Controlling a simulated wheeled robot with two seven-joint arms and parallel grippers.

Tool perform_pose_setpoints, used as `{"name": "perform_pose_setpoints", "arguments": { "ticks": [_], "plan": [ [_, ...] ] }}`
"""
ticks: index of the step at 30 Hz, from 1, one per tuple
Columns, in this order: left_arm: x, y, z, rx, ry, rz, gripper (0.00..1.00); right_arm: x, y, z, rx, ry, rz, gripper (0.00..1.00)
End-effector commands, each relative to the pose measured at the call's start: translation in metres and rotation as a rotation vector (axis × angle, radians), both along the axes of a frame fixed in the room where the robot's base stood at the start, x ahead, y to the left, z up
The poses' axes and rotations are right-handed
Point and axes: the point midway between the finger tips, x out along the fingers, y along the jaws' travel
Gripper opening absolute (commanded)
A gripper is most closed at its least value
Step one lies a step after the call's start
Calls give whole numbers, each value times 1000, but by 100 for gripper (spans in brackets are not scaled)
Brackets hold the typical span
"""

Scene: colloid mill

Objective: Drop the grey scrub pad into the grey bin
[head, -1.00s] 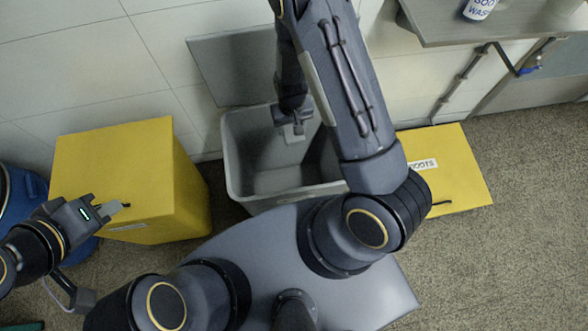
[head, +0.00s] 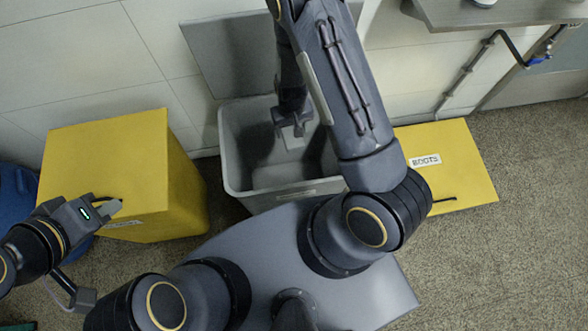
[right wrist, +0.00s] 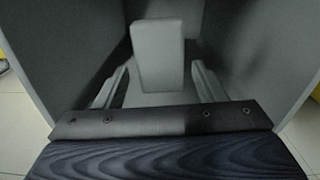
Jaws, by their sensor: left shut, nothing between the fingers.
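The grey scrub pad (head: 293,138) shows as a pale block at the tips of my right gripper (head: 291,127). My left gripper (head: 116,206) is shut and empty at the front of the left yellow box.
A yellow box (head: 105,160) stands left of the bin, with a blue drum (head: 18,200) beyond it. A yellow box labelled BOOTS (head: 455,175) is on the right. A metal sink (head: 490,18) with pipes is at upper right. The floor at right is clear.

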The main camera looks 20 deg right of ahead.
Motion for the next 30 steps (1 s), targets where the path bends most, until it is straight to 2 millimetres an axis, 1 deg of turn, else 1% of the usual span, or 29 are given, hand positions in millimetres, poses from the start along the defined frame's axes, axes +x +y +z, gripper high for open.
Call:
{"name": "perform_pose_setpoints", "arguments": {
  "ticks": [1,3,10,13,17,21,24,27,30],
  "plan": [
    [0,0,0,0,0,0,0,0,0,0,0,0,0,70],
    [0,0,0,0,0,0,0,0,0,0,0,0,0,79],
    [0,0,0,0,0,0,0,0,0,0,0,0,0,79],
    [0,0,1,0,0,0,0,0,0,5,0,-1,1,79],
    [0,0,3,0,0,0,0,1,0,23,0,-3,3,79],
    [0,0,5,0,0,0,0,1,0,49,0,-4,1,79],
    [0,0,7,0,0,0,0,1,0,63,1,-2,2,79],
    [0,0,8,0,0,0,0,0,0,73,0,-2,2,79],
    [0,0,8,0,0,0,0,0,0,78,0,0,0,79]
  ]
}}
